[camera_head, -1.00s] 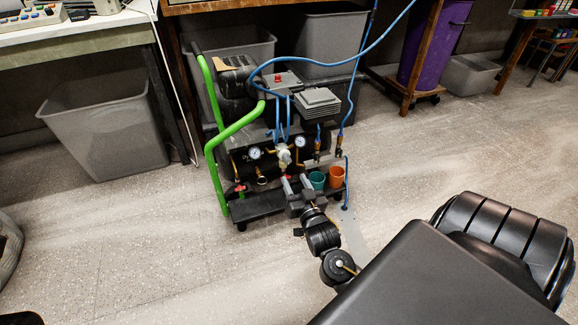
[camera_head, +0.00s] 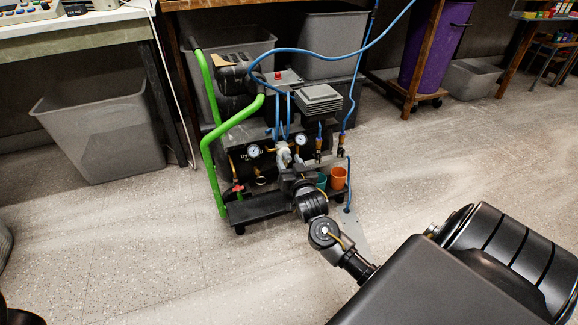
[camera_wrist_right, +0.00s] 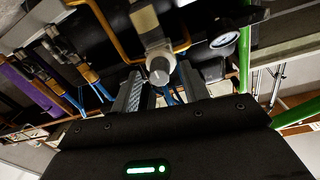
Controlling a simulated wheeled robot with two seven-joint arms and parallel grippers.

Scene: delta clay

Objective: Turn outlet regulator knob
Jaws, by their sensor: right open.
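The outlet regulator (camera_head: 284,158) is a pale fitting at the front of the air compressor (camera_head: 275,130), between two round white gauges. In the right wrist view, its pale grey round knob (camera_wrist_right: 159,72) faces me at the image centre. My right gripper (camera_head: 290,174) is right at the regulator and partly covers it in the head view. In the right wrist view the gripper (camera_wrist_right: 160,84) is open, with one finger on each side of the knob. Gaps show beside the knob, and I cannot tell how deep it sits between the fingers. My left gripper is not in view.
A green handle frame (camera_head: 212,150) rises left of the compressor. Blue hoses (camera_head: 340,50) loop above it and brass fittings stand to the right. The floor in front is open.

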